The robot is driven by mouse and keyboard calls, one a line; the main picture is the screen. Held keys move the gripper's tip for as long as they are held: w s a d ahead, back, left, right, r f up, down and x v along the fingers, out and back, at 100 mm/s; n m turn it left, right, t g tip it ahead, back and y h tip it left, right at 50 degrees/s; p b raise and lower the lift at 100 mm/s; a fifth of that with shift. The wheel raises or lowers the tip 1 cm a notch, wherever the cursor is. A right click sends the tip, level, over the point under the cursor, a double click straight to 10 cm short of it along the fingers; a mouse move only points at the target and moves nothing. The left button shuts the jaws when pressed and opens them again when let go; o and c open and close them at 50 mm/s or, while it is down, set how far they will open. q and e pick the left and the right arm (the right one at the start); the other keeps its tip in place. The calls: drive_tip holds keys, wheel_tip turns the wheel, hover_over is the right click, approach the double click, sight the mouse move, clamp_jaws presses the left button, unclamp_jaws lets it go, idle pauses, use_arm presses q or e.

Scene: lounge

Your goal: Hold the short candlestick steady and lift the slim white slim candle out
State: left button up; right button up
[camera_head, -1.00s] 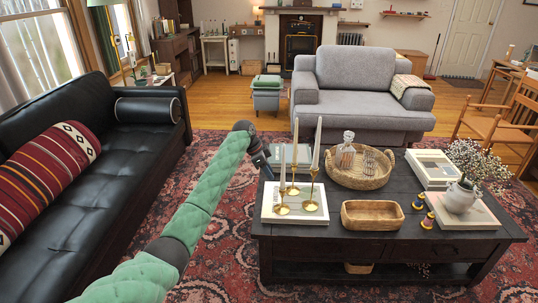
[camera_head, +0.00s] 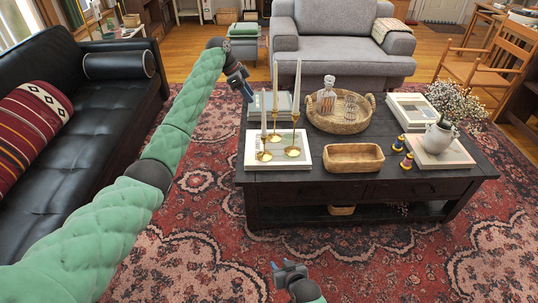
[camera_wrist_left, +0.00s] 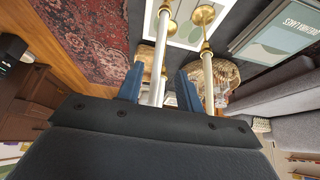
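Three brass candlesticks with slim white candles stand on a white book (camera_head: 250,160) on the dark coffee table. The short candlestick (camera_head: 264,155) is front left, its slim white candle (camera_head: 263,115) upright in it. A taller candlestick (camera_head: 293,151) stands to its right, another (camera_head: 274,136) behind. My left gripper (camera_head: 248,93) is open and empty, up and left of the candles in the head view. In the left wrist view its fingers (camera_wrist_left: 160,88) are apart; one white candle (camera_wrist_left: 161,50) appears between them, another (camera_wrist_left: 209,80) to the right. My right gripper (camera_head: 287,269) is open and empty, low in front of the table.
A wooden bowl (camera_head: 354,158) sits right of the book. A wicker tray (camera_head: 337,122) with a decanter (camera_head: 326,97) is behind it. A vase of flowers (camera_head: 440,135) stands at the right. The black sofa (camera_head: 60,170) is at the left. Open rug lies before the table.

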drive_tip(key=w+a+r+t, duration=0.1)
drive_tip(key=w+r, duration=0.7)
drive_tip(key=w, duration=0.5)
drive_tip(key=w+a+r+t, duration=0.1)
drive_tip(key=w+r, duration=0.7)
drive_tip(key=w, duration=0.6)
drive_tip(key=w+a+r+n+t, duration=0.1)
drive_tip(key=w+r, duration=0.7)
drive_tip(key=w, duration=0.6)
drive_tip(key=shift+a+t+y, duration=0.15)
drive_tip(key=shift+t+y, duration=0.25)
drive_tip(key=shift+w+f, duration=0.25)
drive_tip(key=shift+f, duration=0.3)
drive_tip(key=shift+w+f, duration=0.25)
drive_tip(key=shift+f, duration=0.3)
drive_tip(key=g, duration=0.1)
approach(265, 152)
drive_tip(key=x, duration=0.4)
drive_tip(key=shift+w+a, duration=0.1)
drive_tip(key=shift+w, duration=0.15)
drive_tip(key=shift+n, duration=0.3)
drive_tip(key=shift+x, duration=3.95)
